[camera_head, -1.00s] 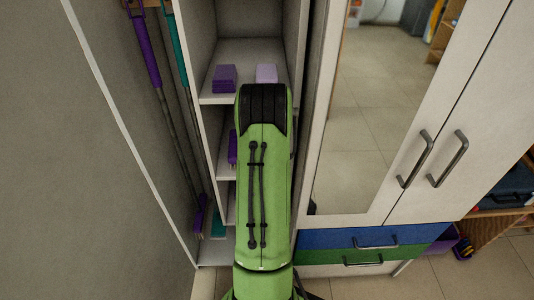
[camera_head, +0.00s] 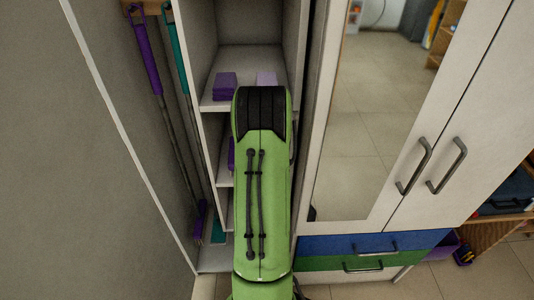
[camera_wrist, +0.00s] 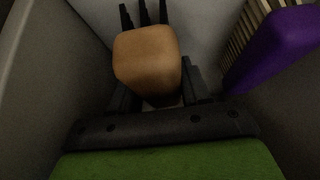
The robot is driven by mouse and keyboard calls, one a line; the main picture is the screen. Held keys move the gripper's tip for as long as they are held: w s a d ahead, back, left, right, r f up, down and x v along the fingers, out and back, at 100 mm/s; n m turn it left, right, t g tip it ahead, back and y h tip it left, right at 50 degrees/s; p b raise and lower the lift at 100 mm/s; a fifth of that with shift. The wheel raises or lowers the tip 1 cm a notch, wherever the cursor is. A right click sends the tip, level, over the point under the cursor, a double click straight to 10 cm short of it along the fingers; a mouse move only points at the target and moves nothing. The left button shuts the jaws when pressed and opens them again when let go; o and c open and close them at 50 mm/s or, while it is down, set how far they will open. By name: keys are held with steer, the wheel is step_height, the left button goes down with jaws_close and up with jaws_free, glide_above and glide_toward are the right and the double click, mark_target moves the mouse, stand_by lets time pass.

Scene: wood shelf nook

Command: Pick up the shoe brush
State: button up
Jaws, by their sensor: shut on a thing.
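A brown block with dark prongs behind it, which looks like the shoe brush (camera_wrist: 148,58), sits between the black fingers of my gripper (camera_wrist: 158,90) in the wrist view. The gripper is shut on it. The prongs look like dark bristle tufts, but the dim picture leaves this unsure. In the head view my green arm reaches into the narrow shelf unit and hides both the gripper and the brush.
A purple brush with pale bristles (camera_wrist: 275,45) is close on the right in the wrist view. Purple blocks (camera_head: 225,86) and a pale lilac block (camera_head: 266,78) lie on an upper shelf (camera_head: 222,105). Long-handled tools (camera_head: 150,55) stand left. A mirrored cabinet (camera_head: 365,120) is at right.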

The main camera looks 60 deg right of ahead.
steer(key=s+a, duration=0.3)
steer(key=a, duration=0.4)
steer(key=s+a, duration=0.4)
steer(key=a, duration=0.3)
steer(key=shift+s+a, duration=0.15)
steer(key=shift+a, duration=0.15)
